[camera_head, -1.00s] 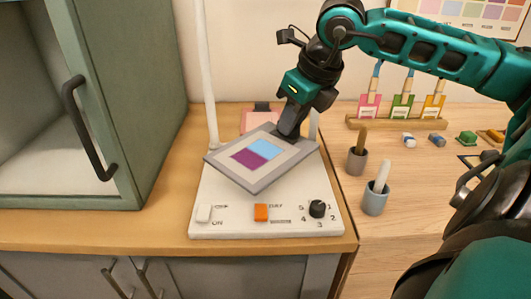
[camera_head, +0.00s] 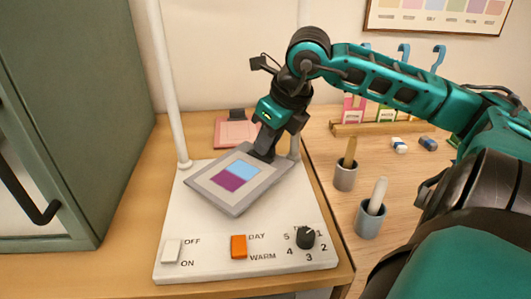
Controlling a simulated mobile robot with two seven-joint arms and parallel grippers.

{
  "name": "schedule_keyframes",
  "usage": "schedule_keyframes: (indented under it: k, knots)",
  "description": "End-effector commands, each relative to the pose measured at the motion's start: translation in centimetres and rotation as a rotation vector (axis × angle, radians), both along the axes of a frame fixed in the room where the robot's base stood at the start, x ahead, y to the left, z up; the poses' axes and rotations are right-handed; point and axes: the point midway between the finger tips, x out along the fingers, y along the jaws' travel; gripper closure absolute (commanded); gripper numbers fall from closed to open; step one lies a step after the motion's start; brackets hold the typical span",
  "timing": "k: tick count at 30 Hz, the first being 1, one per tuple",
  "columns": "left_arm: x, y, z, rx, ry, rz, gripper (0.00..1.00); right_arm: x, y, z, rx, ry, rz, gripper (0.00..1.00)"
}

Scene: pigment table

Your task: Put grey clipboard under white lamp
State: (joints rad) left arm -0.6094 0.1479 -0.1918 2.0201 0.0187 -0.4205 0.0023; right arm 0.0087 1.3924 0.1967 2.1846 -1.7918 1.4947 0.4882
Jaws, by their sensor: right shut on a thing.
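The grey clipboard (camera_head: 218,200) carries a sheet with a purple and a blue patch. My right gripper (camera_head: 264,150) is shut on its far right edge. The clipboard is over the white lamp's base (camera_head: 190,230), turned at an angle; I cannot tell whether it touches the base. The lamp's white posts (camera_head: 170,95) rise at the back of the base, and its top is out of view. The base's front has a white switch (camera_head: 172,250), an orange switch (camera_head: 239,246) and a black knob (camera_head: 305,237). My left gripper is not in view.
A pink clipboard (camera_head: 232,133) lies behind the lamp base. A green cabinet (camera_head: 75,100) stands close on the left. Two grey cups (camera_head: 369,221) with tools stand to the right. A wooden rack (camera_head: 372,129) with colored tags is at the back right.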

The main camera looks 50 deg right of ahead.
Motion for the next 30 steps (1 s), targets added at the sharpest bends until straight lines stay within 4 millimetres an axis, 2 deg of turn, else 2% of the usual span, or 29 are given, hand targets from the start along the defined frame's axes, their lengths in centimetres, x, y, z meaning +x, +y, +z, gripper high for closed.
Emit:
schedule_keyframes:
  k: [9, 18, 19, 27, 30]
  knots:
    - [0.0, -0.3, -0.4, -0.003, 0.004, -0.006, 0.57, 0.0, 0.0, -3.7, 0.003, 0.001, -0.001, 1.00]
    - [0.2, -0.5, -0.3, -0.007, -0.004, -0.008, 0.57, 0.0, 0.0, -4.0, -0.001, -0.002, 0.000, 1.00]
    - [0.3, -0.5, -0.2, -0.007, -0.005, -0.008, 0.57, 0.0, 0.0, -4.0, -0.001, -0.001, 0.000, 0.83]
    - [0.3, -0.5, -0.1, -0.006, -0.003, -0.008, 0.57, 0.0, 0.0, -3.9, 0.000, -0.001, 0.000, 0.58]
    - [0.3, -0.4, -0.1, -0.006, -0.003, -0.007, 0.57, 0.0, 0.0, -3.9, 0.000, -0.001, 0.000, 0.58]
